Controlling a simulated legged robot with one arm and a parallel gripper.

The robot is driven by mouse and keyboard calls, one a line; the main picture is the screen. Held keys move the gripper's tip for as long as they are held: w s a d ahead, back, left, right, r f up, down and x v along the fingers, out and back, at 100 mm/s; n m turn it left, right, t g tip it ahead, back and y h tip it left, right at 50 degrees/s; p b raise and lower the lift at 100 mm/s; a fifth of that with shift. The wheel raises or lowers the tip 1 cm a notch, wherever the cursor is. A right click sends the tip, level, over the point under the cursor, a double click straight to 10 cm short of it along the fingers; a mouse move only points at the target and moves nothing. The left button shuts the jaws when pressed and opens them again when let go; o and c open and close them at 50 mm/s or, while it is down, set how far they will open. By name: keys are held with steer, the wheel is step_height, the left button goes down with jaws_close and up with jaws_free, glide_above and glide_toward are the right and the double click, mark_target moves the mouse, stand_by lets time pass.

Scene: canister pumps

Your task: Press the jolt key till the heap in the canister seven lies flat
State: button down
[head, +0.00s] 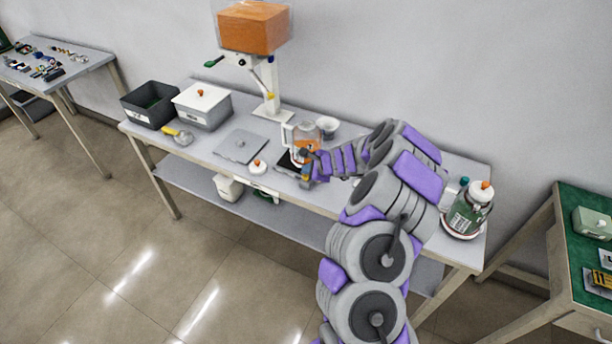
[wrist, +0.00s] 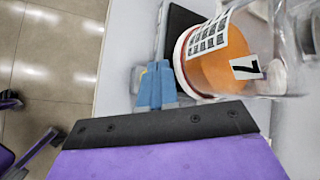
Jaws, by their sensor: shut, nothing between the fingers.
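Canister seven (head: 301,142) is a clear jug with orange contents, standing on a dark, flat base (head: 287,165) on the long grey table. In the wrist view the canister (wrist: 215,60) shows a label with a 7 and a printed grid label. The orange fill (wrist: 210,72) shows through its wall; the shape of its top is not clear. My gripper (head: 306,176) is at the front of the base, close beside the canister. Its blue fingers (wrist: 155,82) are shut and empty, over the base's edge. I cannot make out the jolt key; the fingers may cover it.
A white lid with an orange knob (head: 258,167) lies left of the base. A grey plate (head: 240,147), a dispenser with an orange hopper (head: 253,30), a small bowl (head: 327,127) and a lidded green jar (head: 468,208) also stand on the table.

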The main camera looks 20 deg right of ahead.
mark_target(303, 140)
steer(key=shift+f+b, duration=0.4)
steer(key=shift+f, duration=0.25)
stand_by(0.5)
steer(key=shift+r, duration=0.1)
steer(key=shift+r+p, duration=1)
steer(key=shift+r, duration=0.05)
steer(key=shift+r, duration=0.1)
step_height(303, 140, up, 5)
steer(key=p, duration=0.4)
stand_by(0.7)
